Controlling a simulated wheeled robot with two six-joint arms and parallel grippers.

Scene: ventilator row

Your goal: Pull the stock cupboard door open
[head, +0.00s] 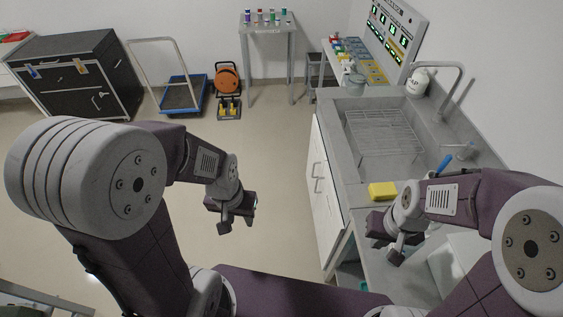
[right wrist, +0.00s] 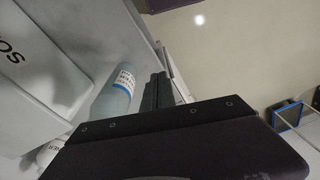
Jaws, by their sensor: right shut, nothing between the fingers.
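A white cupboard front (head: 322,195) with bar handles stands under the sink counter, right of the middle in the head view. Its doors look shut. I cannot tell for sure that it is the stock cupboard. My left gripper (head: 238,217) hangs over open floor, left of the cupboard front and apart from it. Its fingers are too small to judge. My right gripper (head: 388,245) is over the near end of the counter, right of the cupboard front. In the right wrist view its fingers (right wrist: 158,92) are together and empty, beside a pale blue labelled bottle (right wrist: 116,92).
A yellow sponge (head: 382,191) lies on the counter near my right gripper. The sink holds a wire rack (head: 385,133). A black case (head: 70,75), blue trolley (head: 183,95) and orange reel (head: 228,78) stand at the back. The floor left of the cupboard is clear.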

